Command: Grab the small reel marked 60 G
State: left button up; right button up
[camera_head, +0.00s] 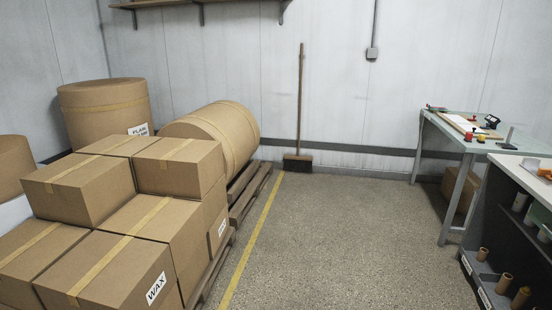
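No reel with a readable 60 G mark shows in the head view. Small brown cylinders stand on the lower level of a dark shelf unit (488,222) at the right edge; the nearest the left is a brown cylinder (482,254), then another brown cylinder (503,283) in front. White labels (467,265) on the shelf's front edge are too small to read. Pale cylinders (519,202) stand on the level above. I cannot tell which of these, if any, is the small reel. Neither of my grippers is in view.
Stacked cartons marked WAX (110,270) fill the left, with big paper rolls (215,135) behind on pallets (240,205). A worktable (445,122) with tools stands at the right. A broom (300,105) leans on the back wall. The middle floor (340,240) is clear.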

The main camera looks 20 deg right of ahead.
aim_at(520, 200)
jog(key=i+l+z, duration=0.15)
jog(key=i+z, duration=0.6)
jog(key=i, duration=0.15)
jog(key=i+j+z, duration=0.1)
jog(key=i+z, duration=0.25)
jog(key=i, duration=0.15)
jog(key=i+j+z, duration=0.75)
jog(key=i+l, duration=0.1)
